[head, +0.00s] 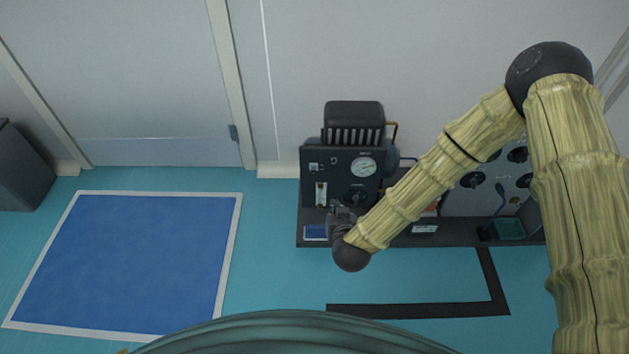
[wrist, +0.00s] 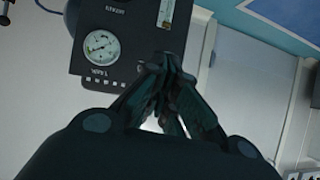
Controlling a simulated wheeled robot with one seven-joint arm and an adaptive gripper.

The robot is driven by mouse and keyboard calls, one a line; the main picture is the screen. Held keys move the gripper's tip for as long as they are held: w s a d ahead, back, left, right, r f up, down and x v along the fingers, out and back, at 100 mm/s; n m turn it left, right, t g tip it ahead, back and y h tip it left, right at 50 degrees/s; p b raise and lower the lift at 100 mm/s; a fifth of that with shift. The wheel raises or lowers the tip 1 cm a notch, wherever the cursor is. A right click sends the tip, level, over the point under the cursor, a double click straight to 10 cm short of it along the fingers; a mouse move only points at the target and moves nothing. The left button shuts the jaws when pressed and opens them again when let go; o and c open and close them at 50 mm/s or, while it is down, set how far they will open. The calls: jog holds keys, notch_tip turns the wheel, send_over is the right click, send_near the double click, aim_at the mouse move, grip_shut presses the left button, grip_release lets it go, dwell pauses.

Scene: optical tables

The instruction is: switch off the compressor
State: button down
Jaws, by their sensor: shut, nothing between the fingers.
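A dark unit, apparently the compressor (head: 311,155), stands against the wall in the head view. It has a finned black top (head: 354,115), a round white gauge (head: 363,167), a dark knob (head: 357,196), a small light fitting that may be a switch (head: 314,167) and a clear tube (head: 321,193). My gripper (head: 340,210) is low in front of the panel. In the wrist view its shut, empty fingers (wrist: 167,62) overlap the panel's edge, beside the gauge (wrist: 101,46). I cannot tell whether they touch the panel. The switch's position is too small to read.
A grey panel with dark knobs (head: 473,180) stands to the right, partly behind my arm. A green tray (head: 509,229) lies on the dark base shelf (head: 455,238). A blue floor mat (head: 130,260) lies at left, and a dark box (head: 20,167) stands at far left.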

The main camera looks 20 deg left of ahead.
aim_at(314, 151)
jog(key=w+a+r+t+b, duration=0.3)
jog(key=w+a+t+b, duration=0.1)
jog(key=w+a+b, duration=0.3)
jog(key=shift+w+a+r+m+b, duration=0.3)
jog(key=shift+w+a, duration=0.25)
jog(key=shift+a, duration=0.4)
jog(key=b+x, duration=0.3)
jog(key=x, duration=0.7)
jog(key=shift+w+d+f+b, duration=0.1)
jog(key=shift+d+b, duration=0.05)
jog(key=shift+b, duration=0.2)
jog(key=shift+s+d+f+b, duration=0.15)
jog(key=shift+s+f+b, duration=0.35)
jog(key=shift+f, duration=0.4)
jog(key=shift+s+d+f, duration=0.1)
jog(key=shift+s+f, duration=0.45)
jog(key=shift+f, duration=0.15)
